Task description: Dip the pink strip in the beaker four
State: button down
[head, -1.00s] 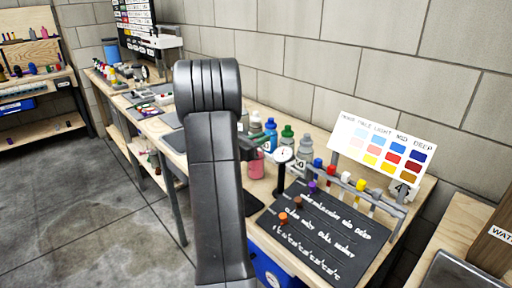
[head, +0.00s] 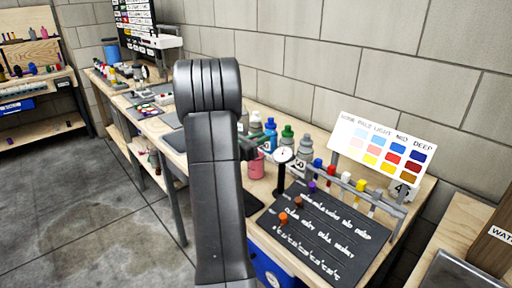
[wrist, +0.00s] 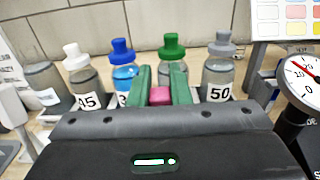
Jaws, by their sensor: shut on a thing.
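In the wrist view, my gripper (wrist: 160,92) has its green fingers closed on a small pink block (wrist: 160,96), which I take to be the pink strip's handle. The strip's lower part is hidden behind the gripper body. In the head view, my arm covers most of the gripper (head: 247,149), and a pink thing (head: 257,165) shows just below it. Capped bottles stand behind the gripper: white cap (wrist: 72,50), blue cap (wrist: 122,48), green cap (wrist: 174,45) and grey cap (wrist: 222,45). Labels 45 and 50 are readable. I cannot make out a beaker marked four.
A dial gauge (head: 283,156) stands close right of the gripper. A rack (head: 380,200) with coloured-top strips and a black lettered board (head: 320,235) lie farther right, below a colour chart (head: 383,147). The bench (head: 362,268) runs along the block wall.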

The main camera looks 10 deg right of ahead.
notch_tip(320, 180, up, 10)
jog(key=p, duration=0.5)
jog(key=shift+p, duration=0.3)
jog(key=shift+r, duration=0.2)
dwell(0.8)
notch_tip(320, 180, up, 5)
jog(key=p, duration=0.3)
jog(key=shift+f, duration=0.1)
dwell(0.4)
